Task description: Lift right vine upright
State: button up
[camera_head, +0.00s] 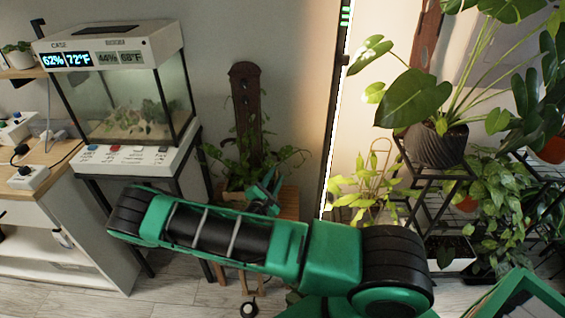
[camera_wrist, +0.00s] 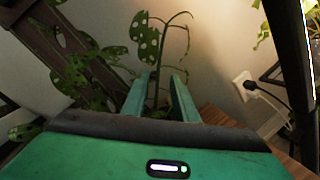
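A potted vine plant with holed leaves stands in a planter (camera_head: 233,196) in front of a dark wooden plank (camera_head: 246,110). The right vine (camera_head: 288,157) leans out to the right of the plank; in the wrist view its thin stem (camera_wrist: 161,52) rises and bends over at the top. The left vine (camera_head: 222,157) spreads left of the plank and shows as holed leaves in the wrist view (camera_wrist: 72,72). My gripper (camera_head: 270,184) is open, its two fingers (camera_wrist: 162,82) on either side of the right vine's stem in the picture. I cannot tell whether they touch it.
The planter stands on a wooden stool (camera_head: 289,203). A glass case (camera_head: 135,95) on a stand is at left. Plants on black racks (camera_head: 437,172) fill the right. A wall socket with a plug (camera_wrist: 243,84) is right of the fingers.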

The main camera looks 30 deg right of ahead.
aim_at(283, 161)
jog(key=x, duration=1)
jog(key=shift+w+d, duration=0.25)
jog(key=shift+w, duration=0.05)
jog(key=shift+c, duration=0.2)
grip_shut()
jog(key=shift+f, duration=0.1)
dwell(0.8)
